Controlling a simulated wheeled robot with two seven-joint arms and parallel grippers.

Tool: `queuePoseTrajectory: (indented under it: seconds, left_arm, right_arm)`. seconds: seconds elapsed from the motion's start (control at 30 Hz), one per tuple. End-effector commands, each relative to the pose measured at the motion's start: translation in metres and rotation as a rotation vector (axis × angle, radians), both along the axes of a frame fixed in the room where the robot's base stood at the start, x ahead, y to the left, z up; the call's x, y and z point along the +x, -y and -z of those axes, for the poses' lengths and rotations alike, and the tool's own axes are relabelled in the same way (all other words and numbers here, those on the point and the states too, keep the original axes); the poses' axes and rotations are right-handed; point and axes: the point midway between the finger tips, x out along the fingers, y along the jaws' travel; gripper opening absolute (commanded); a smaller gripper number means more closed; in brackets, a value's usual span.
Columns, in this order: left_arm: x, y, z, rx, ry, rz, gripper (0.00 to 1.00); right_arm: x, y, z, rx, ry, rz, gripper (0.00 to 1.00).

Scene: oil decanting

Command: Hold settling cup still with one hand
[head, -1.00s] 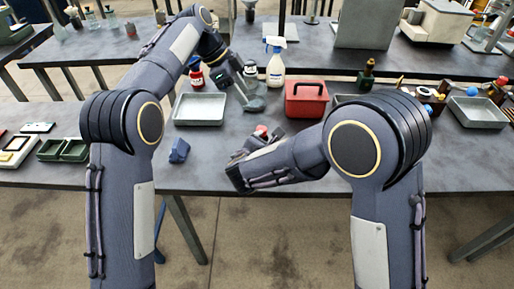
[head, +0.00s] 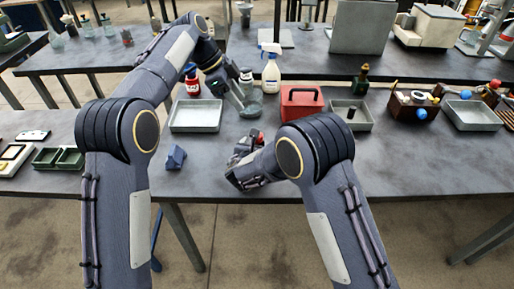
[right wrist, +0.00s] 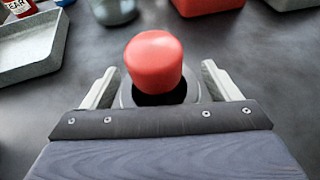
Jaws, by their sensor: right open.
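A clear grey cup (head: 252,104), which looks like the settling cup, stands on the table right of the shallow grey tray. It also shows at the top of the right wrist view (right wrist: 114,10), partly cut off. My left gripper (head: 236,97) reaches down at the cup's left side; whether its fingers grip the cup is too small to tell. My right gripper (right wrist: 160,88) is open, its two fingers on either side of a red-capped object (right wrist: 154,58). The fingers look apart from the cap. In the head view my right gripper (head: 244,150) is low over the table, nearer than the cup.
A grey tray (head: 196,128) lies left of the cup, a red box (head: 301,103) to its right. A spray bottle (head: 271,75) and a red labelled bottle (head: 192,82) stand behind. A blue block (head: 176,157) sits near the front edge.

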Motion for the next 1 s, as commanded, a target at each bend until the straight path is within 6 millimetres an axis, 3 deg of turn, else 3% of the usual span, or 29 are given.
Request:
queuePoseTrajectory:
  seconds: [0.27,0.7,1.0]
  left_arm:
    - [0.0000,0.0000,0.0000,0.000,0.000,0.000,0.36]
    - [0.0000,0.0000,0.0000,0.000,0.000,0.000,0.36]
    - [0.0000,0.0000,0.0000,0.000,0.000,0.000,0.36]
  right_arm:
    - [0.0008,0.0003,0.0006,0.000,0.000,0.000,0.80]
    - [0.0005,0.0002,0.0005,0.001,0.000,0.000,0.25]
    - [0.0005,0.0002,0.0005,0.001,0.000,0.000,0.25]
